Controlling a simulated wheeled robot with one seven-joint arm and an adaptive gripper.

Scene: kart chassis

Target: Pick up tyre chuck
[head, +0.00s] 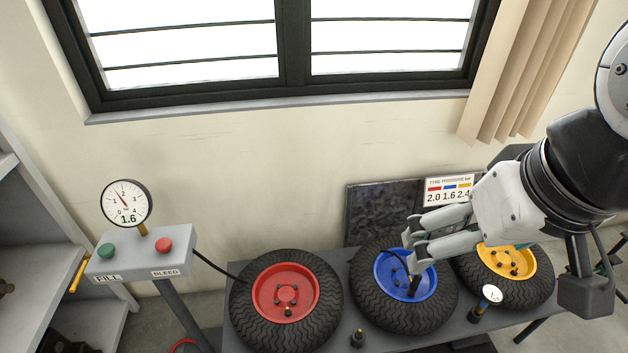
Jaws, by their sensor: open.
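My gripper (409,252) reaches in from the right, with its fingers apart above the blue-rimmed wheel (385,315). A small dark upright piece (414,286), which looks like the tyre chuck, stands on the blue rim just below the fingertips. The fingers partly cover its upper part, and I cannot tell whether they touch it. A black hose (215,267) runs from the grey inflator box (143,256) and passes out of sight behind the red-rimmed wheel (288,331).
A yellow-rimmed wheel (530,292) lies right of the blue one on the grey bench. Small black fittings (357,339) and a small white dial (492,293) stand at the bench front. A pressure sign (449,190) is behind. The gauge (126,203) shows 1.6.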

